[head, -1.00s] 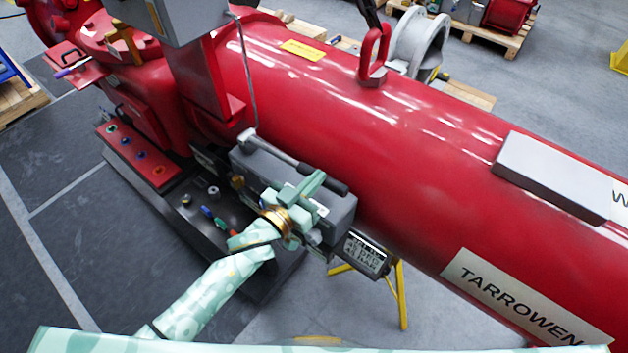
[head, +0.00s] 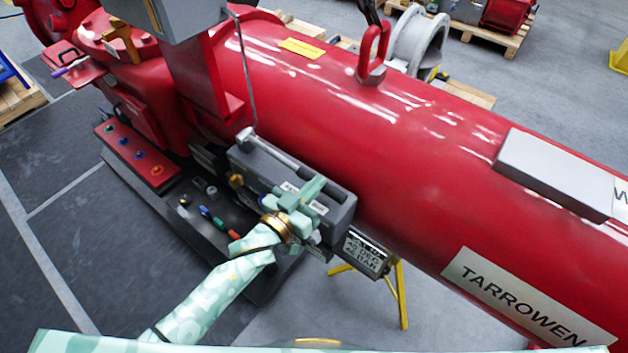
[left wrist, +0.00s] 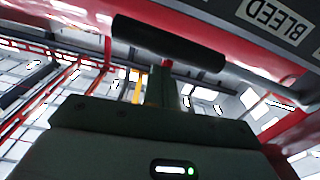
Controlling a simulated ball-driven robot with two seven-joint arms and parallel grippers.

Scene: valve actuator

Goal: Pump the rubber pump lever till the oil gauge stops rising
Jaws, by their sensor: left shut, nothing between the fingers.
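The pump lever (head: 275,152) is a grey rod with a dark rubber grip, lying along the top of a grey pump block (head: 343,215) beside the red cylinder. My left gripper (head: 316,188) is shut and empty, over the block close to the grip end. In the left wrist view the black grip (left wrist: 170,48) lies just beyond the shut fingers (left wrist: 160,80); I cannot tell if they touch. A small dark display (head: 366,252) hangs at the block's right end; its lines are too small to read surely. No separate oil gauge is clear. My right gripper is out of view.
The large red cylinder (head: 400,150) fills the space behind the block. A thin grey pipe (head: 243,75) rises behind the lever's left end. Coloured fittings (head: 212,218) sit left of my arm. A yellow stand (head: 400,290) is below the display. A BLEED label (left wrist: 272,15) shows in the wrist view.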

